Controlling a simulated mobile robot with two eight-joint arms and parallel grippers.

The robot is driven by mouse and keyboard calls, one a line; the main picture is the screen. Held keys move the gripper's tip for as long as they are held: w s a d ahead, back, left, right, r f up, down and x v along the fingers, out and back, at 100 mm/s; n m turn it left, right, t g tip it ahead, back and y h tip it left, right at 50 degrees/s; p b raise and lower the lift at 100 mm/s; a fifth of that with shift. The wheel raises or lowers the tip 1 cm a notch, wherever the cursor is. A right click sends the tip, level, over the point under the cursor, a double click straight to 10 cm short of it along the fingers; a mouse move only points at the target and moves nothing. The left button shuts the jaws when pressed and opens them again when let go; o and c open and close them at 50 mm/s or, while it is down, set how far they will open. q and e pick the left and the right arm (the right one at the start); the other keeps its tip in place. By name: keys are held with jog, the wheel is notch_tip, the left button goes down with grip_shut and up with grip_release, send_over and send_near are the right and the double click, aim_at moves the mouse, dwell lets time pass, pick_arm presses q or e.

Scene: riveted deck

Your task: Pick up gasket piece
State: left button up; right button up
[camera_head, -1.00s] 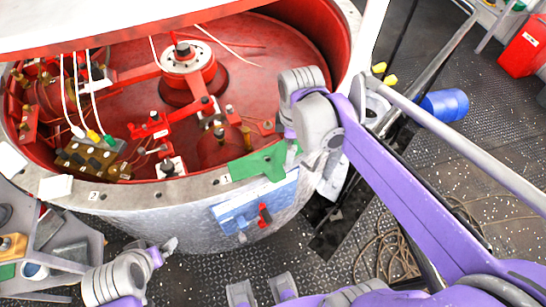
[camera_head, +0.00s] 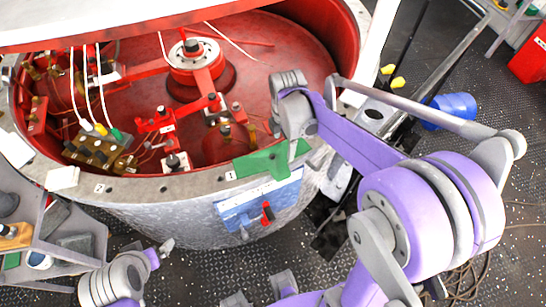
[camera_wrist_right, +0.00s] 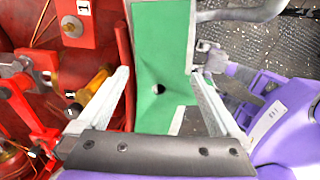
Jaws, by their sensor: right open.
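The green gasket piece (camera_head: 258,164) lies on the pale flange rim of the large drum, in front of the red interior. It also shows in the right wrist view (camera_wrist_right: 160,60), with a small dark hole in it. My right gripper (camera_wrist_right: 162,92) is open above it, and the green sheet shows between the two pale fingers. No finger is seen gripping it. In the head view my right wrist covers part of the gripper and the gasket's right end. My left gripper (camera_head: 166,245) is low at the left, apart from the gasket; its jaws are too small to read.
The drum's flange rim (camera_head: 150,188) runs across the middle. A blue panel with a red handle (camera_head: 266,211) is on the drum wall below the gasket. Brass blocks with wires (camera_head: 98,148) stand inside the drum. A grey shelf (camera_head: 70,228) is at the left.

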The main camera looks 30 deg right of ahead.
jog(key=shift+f, duration=1.1)
jog(key=c, duration=1.1)
